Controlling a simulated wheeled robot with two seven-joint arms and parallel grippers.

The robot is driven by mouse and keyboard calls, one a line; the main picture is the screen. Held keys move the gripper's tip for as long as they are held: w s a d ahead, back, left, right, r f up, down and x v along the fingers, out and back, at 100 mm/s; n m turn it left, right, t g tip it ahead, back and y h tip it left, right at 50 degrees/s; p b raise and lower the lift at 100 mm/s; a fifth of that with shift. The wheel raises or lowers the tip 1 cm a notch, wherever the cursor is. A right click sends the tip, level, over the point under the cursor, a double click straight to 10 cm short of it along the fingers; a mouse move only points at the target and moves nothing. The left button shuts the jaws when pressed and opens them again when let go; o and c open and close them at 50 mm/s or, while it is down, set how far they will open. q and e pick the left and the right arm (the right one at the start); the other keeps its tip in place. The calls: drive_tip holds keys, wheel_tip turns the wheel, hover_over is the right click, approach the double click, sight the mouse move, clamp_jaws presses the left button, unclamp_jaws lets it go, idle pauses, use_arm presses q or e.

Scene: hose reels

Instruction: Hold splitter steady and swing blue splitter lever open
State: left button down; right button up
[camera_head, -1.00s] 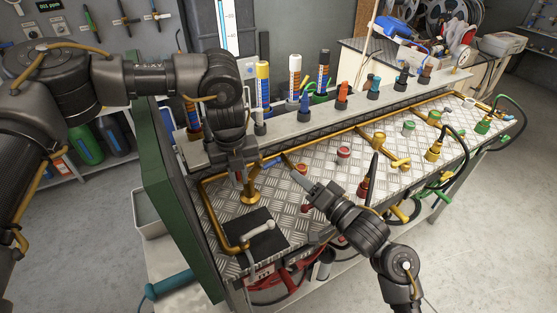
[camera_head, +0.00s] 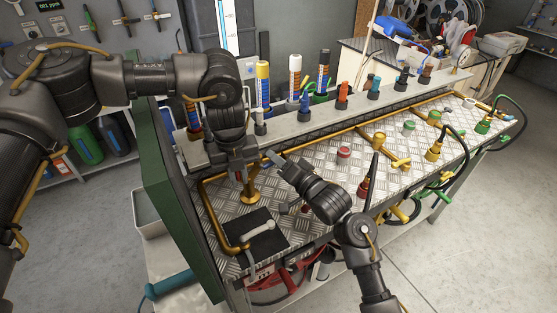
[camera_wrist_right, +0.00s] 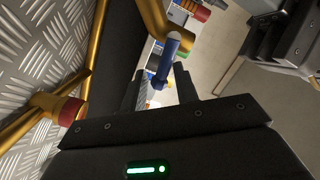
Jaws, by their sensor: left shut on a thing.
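The brass splitter (camera_head: 250,191) stands upright near the left end of the tread-plate bench. My left gripper (camera_head: 239,173) is shut on its upper part, and its fingers and wrist hide much of it. The blue splitter lever (camera_wrist_right: 166,62) shows in the right wrist view, pointing toward my right gripper (camera_wrist_right: 162,88). That gripper is open, with one finger on each side of the lever's end. I cannot tell whether either finger touches it. In the head view, my right gripper (camera_head: 273,157) is just right of the splitter, and the lever is mostly hidden.
A brass pipe (camera_head: 213,215) runs along the bench's left edge. A black pad (camera_head: 258,231) with a grey handle lies in front. A grey rail (camera_head: 335,108) with coloured nozzles stands behind. A red-capped fitting (camera_wrist_right: 69,109) is left of my right gripper.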

sight(263, 167)
clamp_jaws()
drive_tip(key=shift+n, duration=0.3)
idle(0.5)
drive_tip(key=n, duration=0.1)
drive_tip(key=r+n, duration=0.1)
drive_tip(key=n, duration=0.1)
drive_tip(key=shift+s+a+r+h, duration=0.1)
drive_tip(key=shift+s+a+h, duration=0.1)
drive_tip(key=shift+h, duration=0.1)
drive_tip(key=n, duration=0.2)
drive_tip(key=r+n, duration=0.1)
drive_tip(key=shift+s+a+r+n+h, duration=0.1)
drive_tip(key=shift+s+a+n+h, duration=0.2)
drive_tip(key=shift+a, duration=0.1)
drive_tip(key=n, duration=0.1)
drive_tip(key=a+n, duration=0.1)
drive_tip(key=r+n, duration=0.1)
drive_tip(key=n, duration=0.1)
drive_tip(key=shift+s+a+h, duration=0.2)
drive_tip(key=shift+s+h, duration=0.1)
drive_tip(key=shift+s, duration=0.05)
drive_tip(key=shift+s+a+r+n+h, duration=0.1)
drive_tip(key=shift+s+a+n+h, duration=0.2)
drive_tip(key=shift+n, duration=0.65)
drive_tip(key=shift+s+a+n+h, duration=0.15)
drive_tip(key=shift+a+n, duration=0.2)
drive_tip(key=shift+n, duration=0.6)
use_arm(q)
drive_tip(key=shift+s, duration=0.1)
